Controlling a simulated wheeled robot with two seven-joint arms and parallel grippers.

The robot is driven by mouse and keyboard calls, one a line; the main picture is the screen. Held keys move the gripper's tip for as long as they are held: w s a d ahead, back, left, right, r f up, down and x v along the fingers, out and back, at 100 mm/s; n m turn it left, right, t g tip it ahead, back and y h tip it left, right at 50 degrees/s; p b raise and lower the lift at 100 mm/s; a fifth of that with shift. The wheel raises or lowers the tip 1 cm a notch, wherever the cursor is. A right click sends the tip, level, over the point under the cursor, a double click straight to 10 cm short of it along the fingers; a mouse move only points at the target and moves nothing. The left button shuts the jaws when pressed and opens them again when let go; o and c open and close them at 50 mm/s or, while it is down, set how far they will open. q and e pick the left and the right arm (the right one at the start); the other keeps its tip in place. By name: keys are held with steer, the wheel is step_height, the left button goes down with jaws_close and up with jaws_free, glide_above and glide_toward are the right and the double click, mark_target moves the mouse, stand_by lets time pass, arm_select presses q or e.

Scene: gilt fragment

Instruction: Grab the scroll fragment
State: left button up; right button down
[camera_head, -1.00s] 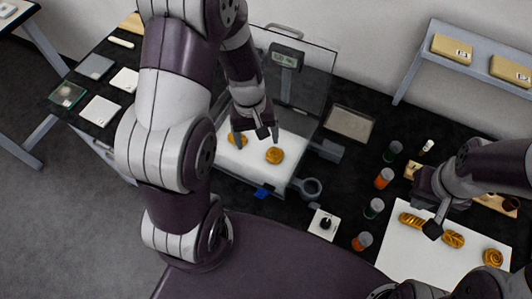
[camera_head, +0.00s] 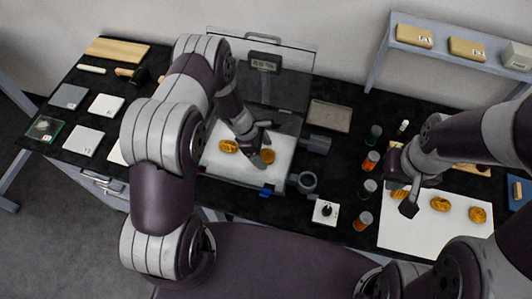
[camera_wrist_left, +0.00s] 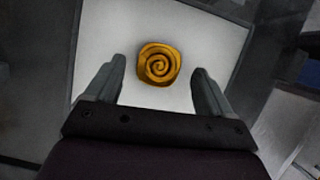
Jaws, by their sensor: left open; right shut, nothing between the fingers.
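A gilt fragment with a spiral scroll (camera_wrist_left: 159,64) lies on a white surface in the left wrist view. It appears ahead of and between the two fingers of my open left gripper (camera_wrist_left: 160,82), with no finger visibly touching it. In the head view my left gripper (camera_head: 259,146) is low over the white tray (camera_head: 215,168), at the right-hand gilt fragment (camera_head: 268,156), which its fingers partly cover. A second gilt fragment (camera_head: 228,146) lies to the left. My right gripper (camera_head: 408,205) is shut and empty over the white sheet at the right.
The white sheet (camera_head: 405,235) holds several gilt pieces, including one at its right end (camera_head: 477,214). Jars, such as an orange one (camera_head: 371,161), stand between the work areas. A clear upright panel (camera_head: 290,90) stands behind the tray. A small white square (camera_head: 325,211) lies in front.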

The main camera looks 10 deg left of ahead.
arm_select(q)
steer(key=shift+w+d+f, duration=0.25)
steer(key=shift+d+f, duration=0.2)
steer(key=shift+s+a, duration=0.1)
steer(key=shift+a, duration=0.15)
steer(key=c, duration=0.4)
steer(key=shift+s, duration=0.1)
steer(key=c, duration=0.5)
steer(key=shift+c, duration=1.1)
steer(key=shift+d, duration=0.1)
arm_select(e)
steer(key=shift+w+d, duration=0.15)
steer(key=shift+d, duration=0.05)
arm_select(q)
steer(key=shift+r, duration=0.15)
arm_select(e)
steer(key=shift+f, duration=0.1)
